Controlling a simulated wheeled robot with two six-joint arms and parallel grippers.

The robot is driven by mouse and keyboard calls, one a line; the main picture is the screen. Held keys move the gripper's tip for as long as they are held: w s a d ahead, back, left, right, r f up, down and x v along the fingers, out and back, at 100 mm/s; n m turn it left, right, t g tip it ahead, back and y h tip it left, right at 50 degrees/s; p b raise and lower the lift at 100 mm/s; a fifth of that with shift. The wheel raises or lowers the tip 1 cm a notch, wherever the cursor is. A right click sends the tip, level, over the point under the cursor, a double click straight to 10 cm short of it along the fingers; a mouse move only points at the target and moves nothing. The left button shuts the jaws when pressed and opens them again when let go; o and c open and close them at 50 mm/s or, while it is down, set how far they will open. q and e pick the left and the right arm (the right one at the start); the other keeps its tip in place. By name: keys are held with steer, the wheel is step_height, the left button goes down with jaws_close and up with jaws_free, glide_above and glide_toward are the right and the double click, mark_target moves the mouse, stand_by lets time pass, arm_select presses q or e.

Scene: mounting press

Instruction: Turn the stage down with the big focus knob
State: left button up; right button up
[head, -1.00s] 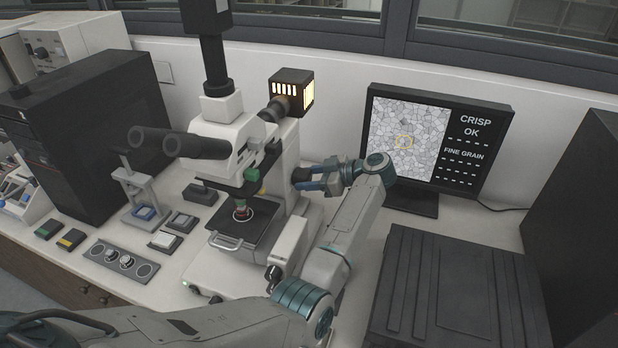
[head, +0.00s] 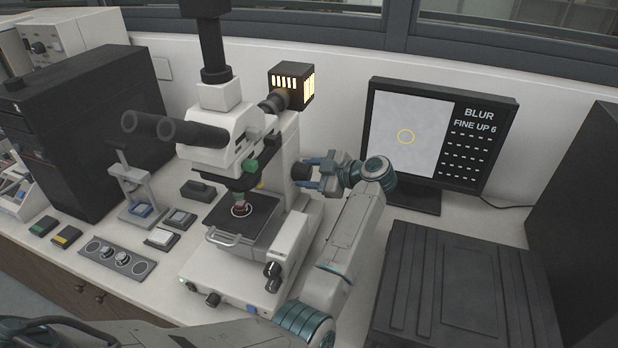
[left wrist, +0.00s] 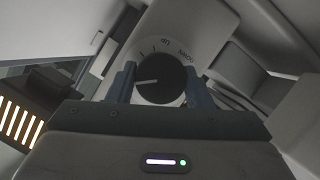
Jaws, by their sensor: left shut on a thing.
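The microscope (head: 215,135) stands mid-counter in the head view. Its black stage (head: 262,216) carries a small reddish sample under the objective. Dark focus knobs (head: 272,269) sit low on the right side of its stand, free of my grippers. My left gripper (head: 311,173) is shut on a black knob (head: 298,171) higher on that side, near the back. In the left wrist view this black knob (left wrist: 165,80) has a white pointer line and a marked dial, between the blue fingers of my left gripper (left wrist: 158,92). My right gripper is out of view.
The monitor (head: 484,140) reads "BLUR" and "FINE UP 6" beside a nearly blank grey picture. A dark ribbed case (head: 455,290) stands at front right. A lit lamp box (head: 292,86) is behind the microscope.

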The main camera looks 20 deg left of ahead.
arm_select(q)
steer(key=shift+n+t+b, duration=0.4)
steer(key=shift+n+b, duration=0.2)
steer(key=shift+n, duration=0.1)
steer(key=o, duration=1)
steer(key=shift+s, duration=0.1)
